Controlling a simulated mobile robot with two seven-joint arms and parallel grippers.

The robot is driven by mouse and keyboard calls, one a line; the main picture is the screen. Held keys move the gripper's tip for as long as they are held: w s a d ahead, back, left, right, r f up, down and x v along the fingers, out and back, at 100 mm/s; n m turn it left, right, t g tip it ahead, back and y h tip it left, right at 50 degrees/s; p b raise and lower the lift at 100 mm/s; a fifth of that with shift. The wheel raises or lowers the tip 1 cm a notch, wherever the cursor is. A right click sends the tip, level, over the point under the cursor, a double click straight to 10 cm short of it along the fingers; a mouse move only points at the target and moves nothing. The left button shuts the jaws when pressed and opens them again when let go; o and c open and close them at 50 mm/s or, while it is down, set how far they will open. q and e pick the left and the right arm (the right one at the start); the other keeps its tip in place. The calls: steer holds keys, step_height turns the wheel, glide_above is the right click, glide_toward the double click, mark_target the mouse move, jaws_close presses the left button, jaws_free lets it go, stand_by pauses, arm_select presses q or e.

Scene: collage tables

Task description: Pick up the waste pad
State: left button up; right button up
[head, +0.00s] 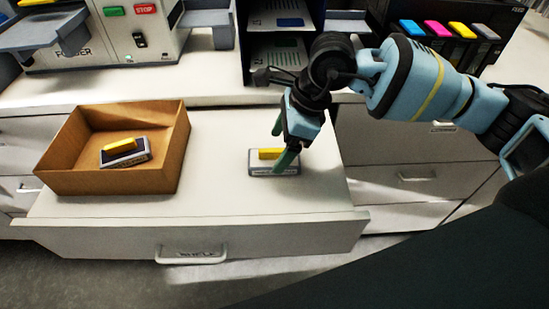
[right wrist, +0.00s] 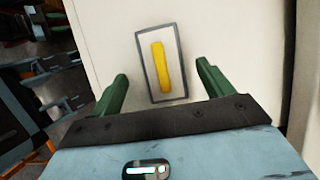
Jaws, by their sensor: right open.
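Two similar pads with yellow grips are in view; no label tells which one is the waste pad. One pad (head: 288,170), grey-edged with a pale top, lies on the open drawer (head: 225,205), right of the cardboard box. The other pad (head: 126,158), with a dark top, lies inside the box. My right gripper (head: 281,146) points down at the pale pad, its green fingers open. In the right wrist view, the pale pad (right wrist: 173,85) lies ahead between the spread fingers (right wrist: 162,74), with gaps on both sides. My left gripper is out of view.
The open cardboard box (head: 160,172) stands on the left of the drawer. Behind are a machine with green and red buttons (head: 145,9), a dark tray unit (head: 287,45) and colored cartridges (head: 437,29). The drawer surface around the pale pad is clear.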

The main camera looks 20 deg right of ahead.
mark_target(277, 149)
steer(key=shift+x, duration=1.85)
steer(key=shift+w, duration=0.15)
steer(key=c, duration=1.1)
